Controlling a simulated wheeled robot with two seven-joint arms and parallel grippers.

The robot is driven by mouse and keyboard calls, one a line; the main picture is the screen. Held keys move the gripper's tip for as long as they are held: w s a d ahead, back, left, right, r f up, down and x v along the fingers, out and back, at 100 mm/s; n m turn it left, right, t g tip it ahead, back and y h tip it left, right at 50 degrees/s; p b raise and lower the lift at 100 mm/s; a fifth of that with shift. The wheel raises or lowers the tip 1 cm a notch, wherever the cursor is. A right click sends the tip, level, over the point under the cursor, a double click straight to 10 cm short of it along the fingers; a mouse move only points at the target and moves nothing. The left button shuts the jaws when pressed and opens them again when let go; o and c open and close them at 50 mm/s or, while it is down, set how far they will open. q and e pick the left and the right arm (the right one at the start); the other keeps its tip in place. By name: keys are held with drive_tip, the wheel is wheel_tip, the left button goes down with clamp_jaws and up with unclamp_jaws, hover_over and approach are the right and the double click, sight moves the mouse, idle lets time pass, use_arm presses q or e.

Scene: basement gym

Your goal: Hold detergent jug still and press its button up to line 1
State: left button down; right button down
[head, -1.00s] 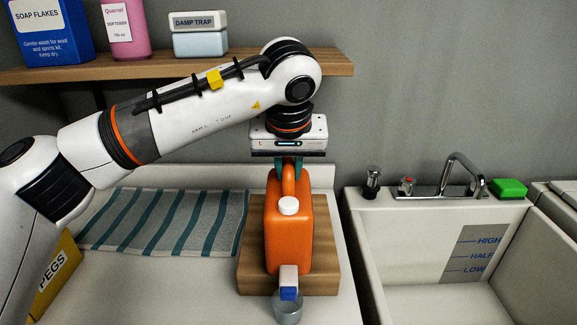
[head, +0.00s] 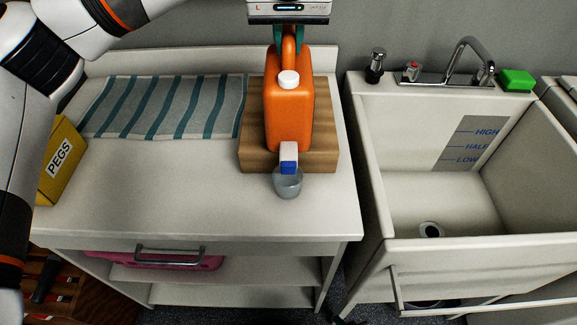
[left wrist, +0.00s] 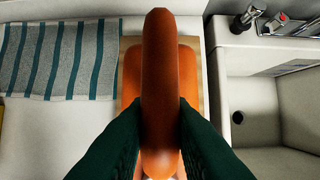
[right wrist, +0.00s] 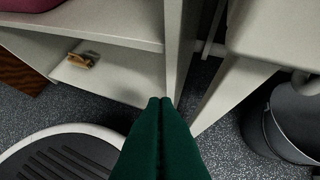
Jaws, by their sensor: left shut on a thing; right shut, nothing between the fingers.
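The orange detergent jug (head: 289,113) stands upright on a wooden block (head: 256,152) on the white counter. It has a white cap on top, and a white spout with a blue button (head: 288,168) at its front. A clear cup (head: 288,185) is below the spout; its lines are too small to read. My left gripper (head: 289,45) comes from above, shut on the jug's handle, which also shows between the fingers in the left wrist view (left wrist: 160,85). My right gripper (right wrist: 160,102) is shut and empty, low in front of the cabinet in the right wrist view.
A striped towel (head: 165,107) and a yellow PEGS box (head: 60,160) lie to the left. A sink (head: 440,190) with tap is at right. Below the counter are shelves with a pink container (head: 165,262). A dark bucket (right wrist: 285,125) stands low at right.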

sight(289, 168)
drive_tip(key=w+a+r+t+y, duration=0.35)
drive_tip(key=a+r, duration=0.25)
drive_tip(key=r, duration=0.5)
drive_tip(key=a+r+n+t+y, duration=0.1)
drive_tip(key=a+r+t+y, duration=0.1)
drive_tip(key=r, duration=1.1)
drive_tip(key=a+r+n+t+y, duration=0.1)
drive_tip(key=a+r+t+y, duration=0.1)
drive_tip(key=r, duration=1)
drive_tip(key=a+r+t+y, duration=0.2)
drive_tip(key=r+t, duration=0.4)
drive_tip(key=r, duration=0.7)
drive_tip(key=shift+s+a+r+n, duration=0.15)
drive_tip(key=shift+a+r+n, duration=0.25)
drive_tip(key=shift+a, duration=0.5)
drive_tip(key=shift+w+f, duration=0.1)
drive_tip(key=shift+w, duration=4.35)
drive_tip(key=shift+w, duration=0.15)
drive_tip(key=shift+w, duration=0.2)
